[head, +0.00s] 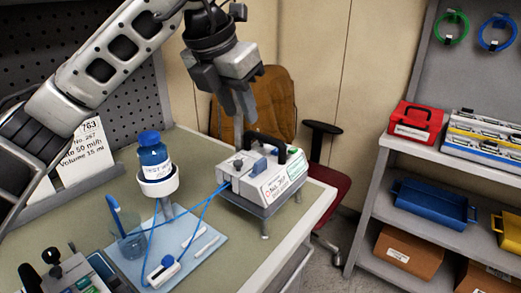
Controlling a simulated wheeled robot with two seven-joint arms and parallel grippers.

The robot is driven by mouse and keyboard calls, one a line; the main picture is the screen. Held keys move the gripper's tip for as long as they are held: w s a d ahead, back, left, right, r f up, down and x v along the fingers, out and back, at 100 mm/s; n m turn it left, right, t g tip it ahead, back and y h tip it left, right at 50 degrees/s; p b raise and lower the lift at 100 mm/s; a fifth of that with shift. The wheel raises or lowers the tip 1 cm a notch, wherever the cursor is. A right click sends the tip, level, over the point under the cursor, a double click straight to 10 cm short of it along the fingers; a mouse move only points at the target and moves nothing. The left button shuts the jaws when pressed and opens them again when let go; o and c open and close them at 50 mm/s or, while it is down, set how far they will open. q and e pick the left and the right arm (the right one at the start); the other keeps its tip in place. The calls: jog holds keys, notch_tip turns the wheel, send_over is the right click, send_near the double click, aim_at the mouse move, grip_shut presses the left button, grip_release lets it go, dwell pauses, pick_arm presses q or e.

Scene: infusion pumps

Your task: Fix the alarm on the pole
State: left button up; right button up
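A white infusion pump (262,175) sits on a grey stand (262,207) near the bench's right edge. It has a black handle, a blue part and a dark knob on top, and a label on its front. No lit alarm can be made out. My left gripper (238,118) points down just above and behind the pump's top; whether its fingers are apart or closed is unclear. A blue bottle (152,155) stands in a white ring holder (158,184) left of the pump. A blue tube (202,212) runs from the pump to a white clip-like part (163,271). My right gripper is out of view.
A printed card (86,150) stands at the back left. A clear cup (130,243) with a blue item and a dark device (70,280) are at the front left. A chair (330,185) is behind the bench; shelves (400,150) with boxes stand right.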

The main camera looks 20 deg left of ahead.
aim_at(259, 161)
pick_arm(q)
jog(key=p+x, duration=0.2)
jog(key=x, duration=1.1)
jog(key=shift+f, duration=0.35)
jog(key=shift+c, duration=0.3)
grip_shut()
